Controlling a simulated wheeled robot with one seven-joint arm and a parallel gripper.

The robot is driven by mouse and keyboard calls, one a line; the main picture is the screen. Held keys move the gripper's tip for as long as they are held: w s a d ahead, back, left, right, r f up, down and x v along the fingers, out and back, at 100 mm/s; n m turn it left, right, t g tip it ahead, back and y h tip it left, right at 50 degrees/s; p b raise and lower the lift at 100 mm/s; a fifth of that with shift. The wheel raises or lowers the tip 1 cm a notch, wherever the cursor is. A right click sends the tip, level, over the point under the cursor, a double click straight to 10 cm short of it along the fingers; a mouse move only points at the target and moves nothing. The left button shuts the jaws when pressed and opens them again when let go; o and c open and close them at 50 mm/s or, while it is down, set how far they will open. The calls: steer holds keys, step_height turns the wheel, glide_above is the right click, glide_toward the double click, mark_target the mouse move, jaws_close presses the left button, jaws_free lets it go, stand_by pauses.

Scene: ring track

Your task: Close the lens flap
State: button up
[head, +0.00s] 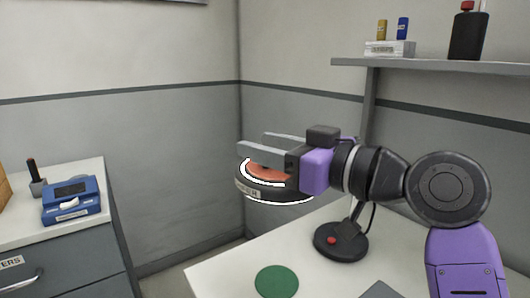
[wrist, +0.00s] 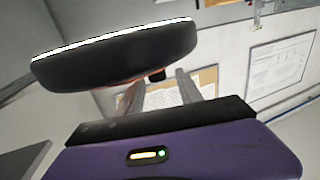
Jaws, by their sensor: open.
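The magnifier lamp's dark round head (head: 245,187) has bright white edging and a label on its side. An orange-red disc (head: 268,173), which looks like the lens flap, shows on its upper face, partly behind my gripper. I cannot tell how far the flap stands open. My gripper (head: 252,141) is open and empty, its two fingers just above the lamp head in the head view. In the wrist view, the dark lamp head (wrist: 115,62) fills the upper left, overlapping the left finger of my gripper (wrist: 159,78). Whether they touch is unclear.
The lamp's round base (head: 341,241) with a red button stands on the white table (head: 225,276), near a green disc (head: 277,282). A blue device (head: 71,201) sits on the left cabinet. A shelf (head: 440,67) with bottles hangs at upper right.

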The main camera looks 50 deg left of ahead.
step_height(320, 180, up, 19)
steer(key=p, duration=0.2)
steer(key=shift+f+p, duration=0.2)
steer(key=shift+p, duration=0.15)
steer(key=shift+s, duration=0.1)
